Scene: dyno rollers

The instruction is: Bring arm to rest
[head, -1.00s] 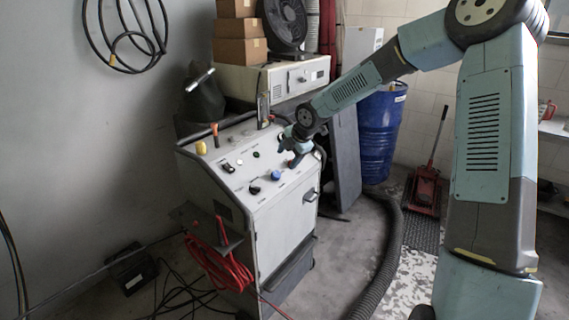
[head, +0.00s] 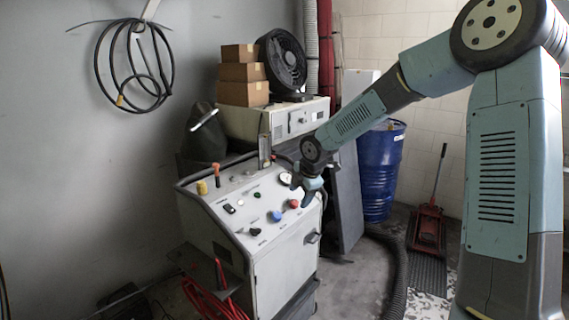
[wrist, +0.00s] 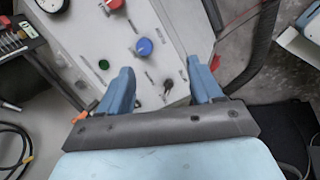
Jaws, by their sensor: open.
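My gripper (head: 306,190) is at the end of my arm, above the right part of the sloped panel of a white control cabinet (head: 283,268). In the wrist view its two blue fingers (wrist: 162,88) stand apart with nothing between them. Beyond the fingers the panel shows a blue knob (wrist: 144,46), a green button (wrist: 104,64), a red knob (wrist: 114,4) and a key-like item (wrist: 168,85). In the head view the red knob (head: 294,203) is just below the fingers. Whether the fingers touch the panel cannot be told.
A blue barrel (head: 378,175) and a red floor jack (head: 428,225) stand behind my arm. A fan (head: 284,62) and cardboard boxes (head: 243,93) sit on the cabinet behind. Red cable (head: 205,300) hangs at the cabinet front. A thick hose (head: 397,280) lies on the floor.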

